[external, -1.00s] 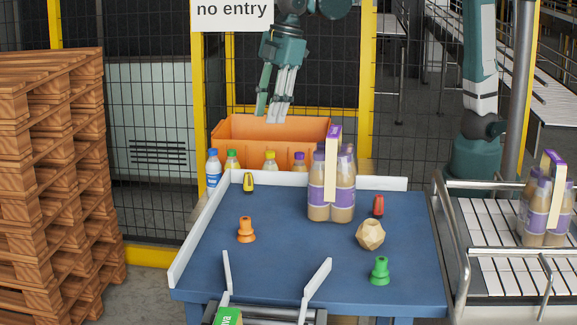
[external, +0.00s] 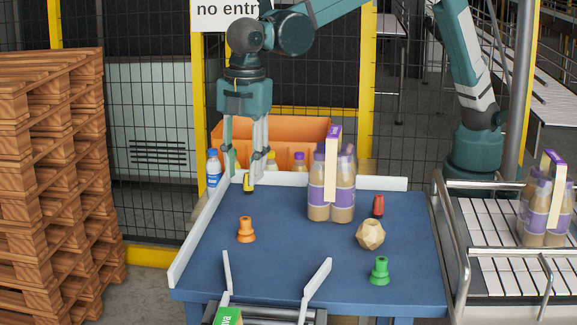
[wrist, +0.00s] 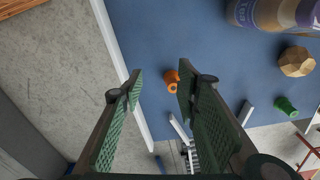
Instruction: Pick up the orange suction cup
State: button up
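The orange suction cup (external: 246,230) stands upright on the left part of the blue table (external: 300,262). In the wrist view the orange suction cup (wrist: 171,77) lies beyond my fingertips, nearer the right finger, which covers part of it. My gripper (external: 246,180) is above the table's far left corner, behind the cup and apart from it. Its fingers point down. In the wrist view my gripper (wrist: 160,85) is open, with nothing between its fingers.
A green suction cup (external: 380,271), a wooden polyhedron (external: 370,234) and a red-and-black item (external: 378,206) are on the table's right side. A bottle pack (external: 331,195) stands at the back. A white rail (external: 196,236) edges the left side. An orange crate (external: 290,135) is behind.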

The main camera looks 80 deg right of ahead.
jog(key=n, duration=0.1)
send_over(243, 221)
notch_tip(243, 221, down, 3)
jog(key=shift+a+r+p, duration=0.15)
jog(key=shift+r+p, duration=0.05)
jog(key=shift+p, duration=0.15)
jog(key=shift+f, duration=0.15)
jog(key=shift+f, duration=1.15)
jog(key=shift+f, duration=0.1)
jog(key=shift+f+p, duration=0.5)
jog(key=shift+f, duration=2.05)
jog(key=c, duration=0.9)
